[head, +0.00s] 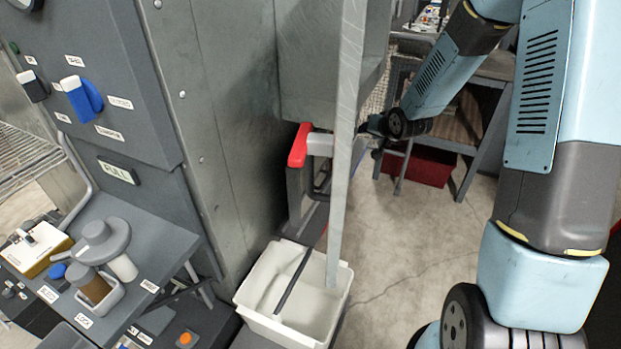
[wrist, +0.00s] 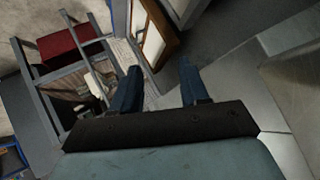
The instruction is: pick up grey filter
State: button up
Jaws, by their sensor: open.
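A grey round piece (head: 104,241) with a raised hub and a pale cylinder below it sits on the grey shelf at the lower left of the head view. It looks like the grey filter, though I cannot be sure. My gripper (head: 371,127) is far to the right of it, beyond the upright grey panel edge, and partly hidden. In the wrist view my gripper's two dark blue fingers (wrist: 158,78) are apart, with nothing between them. I cannot make out the grey piece in the wrist view.
A red handle (head: 299,146) and a grey upright panel (head: 347,120) stand between shelf and gripper. Open floor (head: 400,250) lies right.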

jog(key=w+a+f+m+t+y, duration=0.15)
jog(key=a+f, duration=0.25)
jog(key=f, duration=0.5)
jog(key=m+t, duration=0.7)
jog(key=m, duration=0.7)
send_near(325, 179)
jog(key=shift+h, duration=0.45)
jog(key=shift+f+x, duration=0.2)
jog(key=shift+x, duration=2.35)
jog(key=shift+f+x, duration=0.2)
jog(key=shift+x, duration=2.4)
jog(key=shift+a, duration=0.1)
jog(key=shift+c, duration=0.3)
grip_shut()
